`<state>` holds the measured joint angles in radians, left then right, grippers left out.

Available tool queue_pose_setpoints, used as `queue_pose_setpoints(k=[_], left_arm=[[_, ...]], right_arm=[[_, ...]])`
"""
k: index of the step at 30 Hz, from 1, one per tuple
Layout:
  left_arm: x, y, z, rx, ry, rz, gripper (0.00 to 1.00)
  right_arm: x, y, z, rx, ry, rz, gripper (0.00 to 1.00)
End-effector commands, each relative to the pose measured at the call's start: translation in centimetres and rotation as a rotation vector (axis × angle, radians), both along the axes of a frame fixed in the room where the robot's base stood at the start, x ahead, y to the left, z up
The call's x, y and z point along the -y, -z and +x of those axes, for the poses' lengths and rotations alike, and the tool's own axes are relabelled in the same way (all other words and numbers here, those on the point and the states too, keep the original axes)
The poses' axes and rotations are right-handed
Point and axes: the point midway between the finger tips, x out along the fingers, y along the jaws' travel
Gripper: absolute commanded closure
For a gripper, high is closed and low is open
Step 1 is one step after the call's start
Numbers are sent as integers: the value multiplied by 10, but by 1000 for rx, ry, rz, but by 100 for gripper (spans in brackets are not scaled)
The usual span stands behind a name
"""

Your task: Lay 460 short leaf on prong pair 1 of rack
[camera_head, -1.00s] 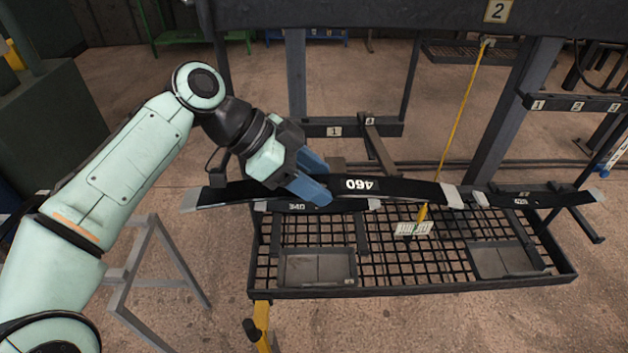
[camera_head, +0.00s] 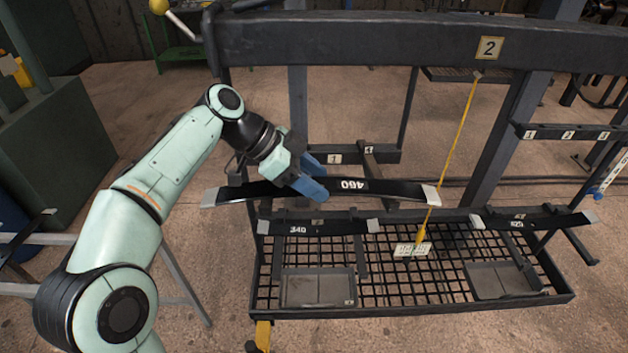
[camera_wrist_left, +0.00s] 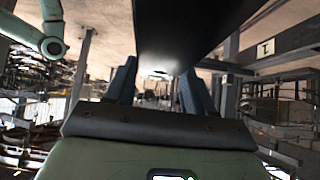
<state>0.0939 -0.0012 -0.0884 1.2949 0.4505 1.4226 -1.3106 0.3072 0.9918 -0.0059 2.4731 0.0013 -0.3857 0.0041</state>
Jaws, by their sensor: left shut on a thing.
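The 460 short leaf (camera_head: 385,188) is a long dark bar with pale metal ends and a white "460" that reads upside down. My left gripper (camera_head: 318,178) is shut on it, left of the number, and holds it roughly level in the air. In the left wrist view the dark leaf (camera_wrist_left: 185,35) lies between the blue fingers (camera_wrist_left: 155,85). The rack (camera_head: 420,45) has a crossbar plate marked 1 (camera_head: 334,158) just behind the held leaf, with a 4 beside it. The prongs under the leaf are partly hidden. My right gripper is not in view.
A leaf marked 340 (camera_head: 320,227) lies lower, in front, above the mesh shelf (camera_head: 400,282). Another leaf (camera_head: 540,221) lies at the right. A yellow cord (camera_head: 455,140) hangs close to the held leaf's right end. Trays (camera_head: 316,271) sit on the mesh.

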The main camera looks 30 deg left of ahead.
Motion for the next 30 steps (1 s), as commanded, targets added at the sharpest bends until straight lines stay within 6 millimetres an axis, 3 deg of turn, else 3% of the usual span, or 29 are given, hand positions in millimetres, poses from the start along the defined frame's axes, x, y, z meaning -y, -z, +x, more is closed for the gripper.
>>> queue_pose_setpoints(k=[7,15,30], left_arm=[[-10,-5,19,10,0,-3,86],[-10,19,16,7,0,-3,86],[-10,24,17,7,0,-1,86]], right_arm=[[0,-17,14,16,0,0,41],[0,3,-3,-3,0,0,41],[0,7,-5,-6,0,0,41]])
